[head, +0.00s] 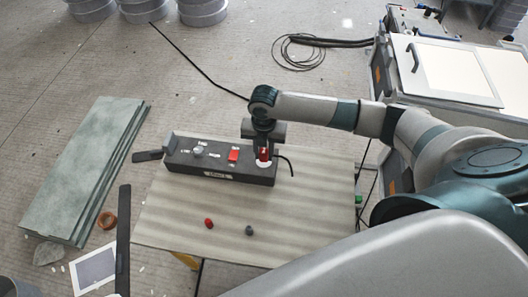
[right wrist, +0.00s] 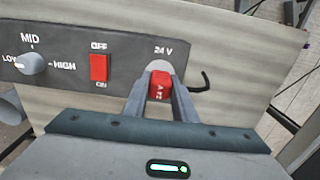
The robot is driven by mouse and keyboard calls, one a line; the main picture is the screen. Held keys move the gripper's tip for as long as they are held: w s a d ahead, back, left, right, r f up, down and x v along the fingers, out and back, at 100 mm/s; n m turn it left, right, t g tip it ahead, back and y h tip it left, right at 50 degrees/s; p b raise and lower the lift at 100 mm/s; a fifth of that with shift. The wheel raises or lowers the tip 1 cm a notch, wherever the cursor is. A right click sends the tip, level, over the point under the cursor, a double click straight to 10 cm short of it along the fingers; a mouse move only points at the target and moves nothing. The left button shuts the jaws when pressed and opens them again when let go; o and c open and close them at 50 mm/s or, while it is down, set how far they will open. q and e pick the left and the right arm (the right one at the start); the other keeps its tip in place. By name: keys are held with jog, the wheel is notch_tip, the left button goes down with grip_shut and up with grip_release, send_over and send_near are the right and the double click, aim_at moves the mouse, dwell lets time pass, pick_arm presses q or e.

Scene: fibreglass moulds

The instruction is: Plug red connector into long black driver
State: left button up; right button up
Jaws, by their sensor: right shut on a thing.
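The long black driver (head: 222,174) lies on the table, with a grey knob, a red switch and a white round 24 V socket (right wrist: 158,66) on its face. My right gripper (head: 263,150) is over the driver's right end, shut on the red connector (right wrist: 160,87). In the right wrist view, the red connector is between both fingers, right at the 24 V socket and overlapping it. I cannot tell how deep it sits. In the head view, the red connector (head: 264,154) shows partly under the gripper. My left gripper is not in view.
A small red piece (head: 208,223) and a small grey piece (head: 249,230) lie on the table (head: 170,225), whose front is otherwise clear. A short black cable (right wrist: 202,84) leaves the driver's right end. Green-grey boards (head: 85,170) are stacked at left.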

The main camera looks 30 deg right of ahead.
aim_at(264, 151)
jog(key=shift+p, duration=0.9)
dwell(1.8)
jog(key=shift+f, duration=0.55)
dwell(0.5)
jog(key=o, duration=1.1)
jog(key=shift+c, duration=0.2)
jog(key=shift+w+r+b, duration=0.1)
jog(key=shift+b, duration=0.2)
notch_tip(264, 151, up, 17)
jog(key=b, duration=0.4)
